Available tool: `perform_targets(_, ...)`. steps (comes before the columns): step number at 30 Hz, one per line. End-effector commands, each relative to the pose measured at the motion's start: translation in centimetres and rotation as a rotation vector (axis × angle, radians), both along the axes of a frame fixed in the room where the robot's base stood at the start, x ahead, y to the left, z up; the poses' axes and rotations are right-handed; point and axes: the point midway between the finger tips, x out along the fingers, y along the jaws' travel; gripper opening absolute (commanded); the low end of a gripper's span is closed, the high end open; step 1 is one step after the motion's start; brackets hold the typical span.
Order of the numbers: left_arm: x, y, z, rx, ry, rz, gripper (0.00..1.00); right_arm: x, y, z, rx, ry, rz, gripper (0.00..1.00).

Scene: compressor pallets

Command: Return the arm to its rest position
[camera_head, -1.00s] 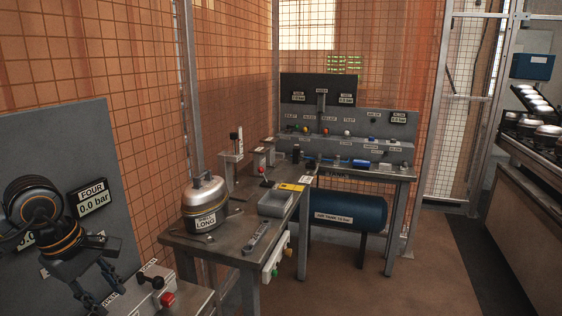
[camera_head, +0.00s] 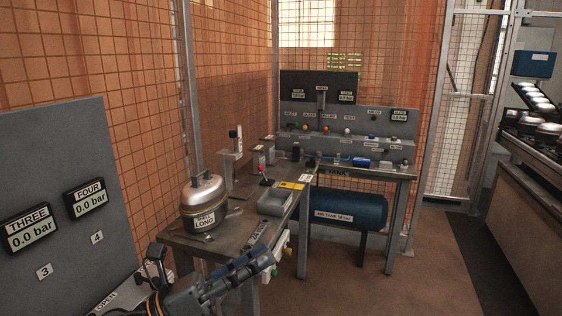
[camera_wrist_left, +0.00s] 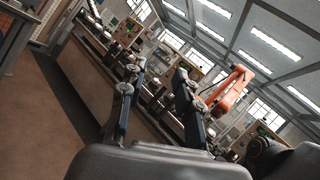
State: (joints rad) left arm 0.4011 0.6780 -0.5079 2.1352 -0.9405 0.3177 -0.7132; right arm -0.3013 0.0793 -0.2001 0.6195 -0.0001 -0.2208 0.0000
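My left gripper (camera_head: 252,264) shows at the bottom of the head view, its fingers pointing right. It is in front of the near bench's front edge, and its fingers overlap part of that bench in the picture. In the left wrist view the two fingers (camera_wrist_left: 161,68) stand apart with nothing held between them. My right gripper is in neither view.
A gauge panel (camera_head: 60,150) stands at left. A blue air tank (camera_head: 350,208) sits under the far bench. Floor (camera_head: 430,270) at right is clear.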

Motion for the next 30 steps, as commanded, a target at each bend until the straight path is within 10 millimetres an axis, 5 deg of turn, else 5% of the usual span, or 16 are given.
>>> perform_targets(5,3.4,5.7,-1.6,-0.537,0.487,0.202,0.33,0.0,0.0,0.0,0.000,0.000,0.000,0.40)
perform_targets(8,4.6,9.7,-5.9,-0.816,0.771,0.335,0.33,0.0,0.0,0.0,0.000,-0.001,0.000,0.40)
perform_targets(11,4.2,13.3,-12.2,-1.080,1.060,0.489,0.33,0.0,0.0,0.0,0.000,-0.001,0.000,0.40)
perform_targets(14,1.8,15.9,-19.1,-1.310,1.322,0.658,0.33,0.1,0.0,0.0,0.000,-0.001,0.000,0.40)
perform_targets(18,-3.9,17.5,-27.3,-1.561,1.627,0.896,0.33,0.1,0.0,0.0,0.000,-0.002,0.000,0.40)
perform_targets(24,-12.0,17.5,-33.9,-1.767,1.905,1.181,0.33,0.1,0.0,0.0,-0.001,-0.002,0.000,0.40)
perform_targets(29,-17.8,16.8,-36.6,-1.866,2.056,1.380,0.33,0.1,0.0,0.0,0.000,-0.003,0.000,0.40)
perform_targets(30,-19.2,16.6,-37.1,1.868,-2.067,-1.415,0.33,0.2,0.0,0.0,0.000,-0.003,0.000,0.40)
